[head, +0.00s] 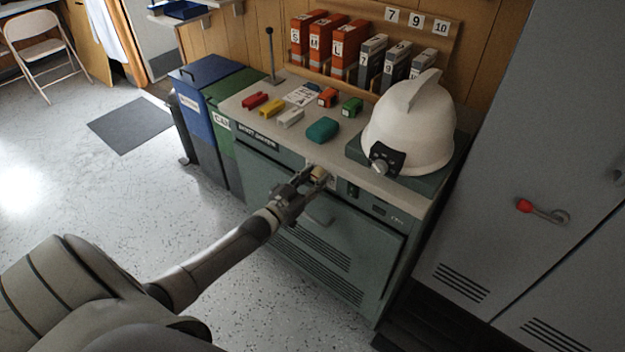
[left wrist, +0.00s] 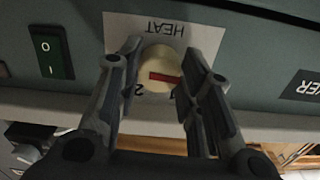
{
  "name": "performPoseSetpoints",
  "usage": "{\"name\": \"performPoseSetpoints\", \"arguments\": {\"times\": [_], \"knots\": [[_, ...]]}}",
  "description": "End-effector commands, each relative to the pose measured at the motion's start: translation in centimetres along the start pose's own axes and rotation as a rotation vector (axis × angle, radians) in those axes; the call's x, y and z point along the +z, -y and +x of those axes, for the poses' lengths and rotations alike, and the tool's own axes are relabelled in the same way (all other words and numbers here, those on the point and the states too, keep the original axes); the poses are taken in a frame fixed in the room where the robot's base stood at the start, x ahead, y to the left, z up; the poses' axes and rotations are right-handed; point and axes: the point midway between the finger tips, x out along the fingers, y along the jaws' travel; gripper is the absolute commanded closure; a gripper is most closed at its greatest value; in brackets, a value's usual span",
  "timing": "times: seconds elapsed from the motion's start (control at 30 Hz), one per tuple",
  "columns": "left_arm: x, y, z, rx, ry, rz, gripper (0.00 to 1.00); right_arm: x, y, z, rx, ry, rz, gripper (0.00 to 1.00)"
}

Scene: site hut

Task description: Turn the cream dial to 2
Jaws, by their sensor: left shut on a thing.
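The cream dial (left wrist: 158,70) sits on a white label plate (left wrist: 118,28) marked HEAT, seen upside down in the left wrist view. A red pointer bar crosses the dial and lies roughly level in that view. A digit 2 shows at the plate's lower left; other marks are partly hidden by my fingers. My left gripper (left wrist: 155,78) has a finger on each side of the dial and is shut on it. In the head view my left gripper (head: 312,180) reaches the front of the green cabinet (head: 265,187), at the cream dial (head: 319,174). My right gripper is not in view.
A green rocker switch (left wrist: 51,52) is beside the dial plate. The cabinet top holds several small coloured blocks, a teal object (head: 322,130) and a white helmet (head: 410,128). Blue (head: 195,110) and green bins stand left of the cabinet. A grey locker (head: 540,130) stands at right.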

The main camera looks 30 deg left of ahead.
Motion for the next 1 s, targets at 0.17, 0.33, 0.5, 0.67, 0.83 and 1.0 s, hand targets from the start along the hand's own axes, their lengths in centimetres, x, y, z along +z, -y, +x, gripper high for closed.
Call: {"name": "performPoseSetpoints", "arguments": {"times": [0.17, 0.33, 0.5, 0.67, 0.83, 1.0], "knots": [[0.0, 0.0, 0.0, -0.001, 0.0, 0.122, 0.9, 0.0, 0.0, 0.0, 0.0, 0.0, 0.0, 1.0], [0.0, 0.1, 0.0, -0.001, -0.001, 0.277, 0.9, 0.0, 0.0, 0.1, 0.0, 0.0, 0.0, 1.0], [0.0, 0.1, 0.0, -0.001, -0.001, 0.439, 0.9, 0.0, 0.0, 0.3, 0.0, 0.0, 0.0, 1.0], [0.0, 0.1, 0.0, -0.001, -0.002, 0.592, 0.9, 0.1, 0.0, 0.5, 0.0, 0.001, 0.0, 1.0], [0.1, 0.1, 0.0, -0.001, 0.0, 0.753, 0.9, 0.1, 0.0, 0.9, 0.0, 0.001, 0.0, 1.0], [0.1, 0.1, 0.0, 0.0, -0.001, 0.916, 0.9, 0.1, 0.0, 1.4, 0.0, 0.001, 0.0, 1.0]]}}
